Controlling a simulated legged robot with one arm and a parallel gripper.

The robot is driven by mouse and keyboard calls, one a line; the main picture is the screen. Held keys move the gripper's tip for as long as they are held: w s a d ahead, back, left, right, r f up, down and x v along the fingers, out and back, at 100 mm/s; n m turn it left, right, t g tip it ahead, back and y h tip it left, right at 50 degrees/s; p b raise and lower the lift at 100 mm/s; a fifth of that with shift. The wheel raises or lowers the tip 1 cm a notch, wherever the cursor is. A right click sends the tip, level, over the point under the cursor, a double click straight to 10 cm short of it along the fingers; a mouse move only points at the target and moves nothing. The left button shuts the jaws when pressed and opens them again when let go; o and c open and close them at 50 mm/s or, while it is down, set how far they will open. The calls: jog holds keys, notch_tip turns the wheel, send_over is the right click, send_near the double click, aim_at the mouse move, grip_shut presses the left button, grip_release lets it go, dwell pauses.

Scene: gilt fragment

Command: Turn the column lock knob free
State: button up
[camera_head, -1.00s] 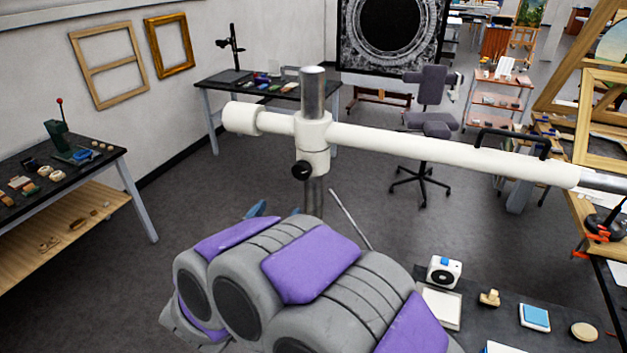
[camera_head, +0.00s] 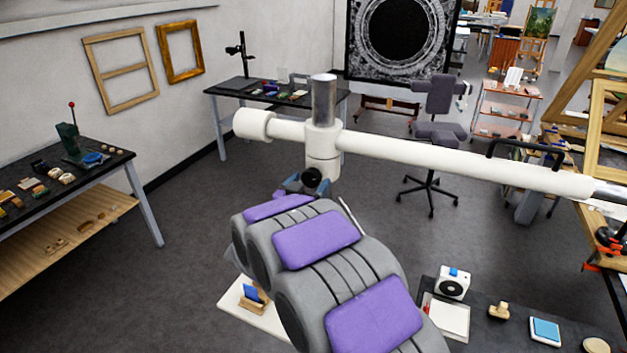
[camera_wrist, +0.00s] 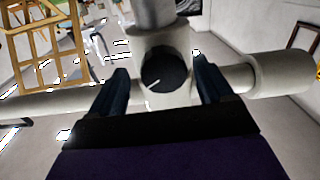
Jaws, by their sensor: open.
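The column lock knob (camera_wrist: 166,73) is a round black knob with a pale line on its face, on the white collar (camera_wrist: 150,45) of the column. In the wrist view it sits between and beyond my two dark fingers. My gripper (camera_wrist: 160,85) is open around the line to the knob; I cannot tell whether either finger touches it. In the head view the knob (camera_head: 312,178) shows at the collar's lower front, with my blue-grey gripper (camera_head: 303,186) close around it, partly hidden by my purple and grey arm. The metal column (camera_head: 323,98) stands upright through the collar.
A long white boom (camera_head: 450,160) with a black handle (camera_head: 525,147) runs right from the collar. A dark bench (camera_head: 500,335) with small items lies at lower right. Work tables (camera_head: 70,170) stand at the left. A wheeled chair (camera_head: 437,115) stands behind the boom.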

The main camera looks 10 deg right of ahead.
jog(key=shift+w+a, duration=0.35)
jog(key=shift+w, duration=0.55)
jog(key=shift+d, duration=1.15)
jog(key=shift+c, duration=1.1)
jog(key=shift+w+a, duration=0.1)
jog(key=shift+a, duration=0.4)
jog(key=c, duration=0.8)
jog(key=shift+f+m+b, duration=0.1)
jog(key=shift+m+b, duration=0.3)
jog(key=shift+m, duration=0.1)
jog(key=shift+m+b, duration=0.3)
jog(key=shift+m, duration=0.5)
jog(key=o, duration=1)
jog(key=shift+a, duration=0.1)
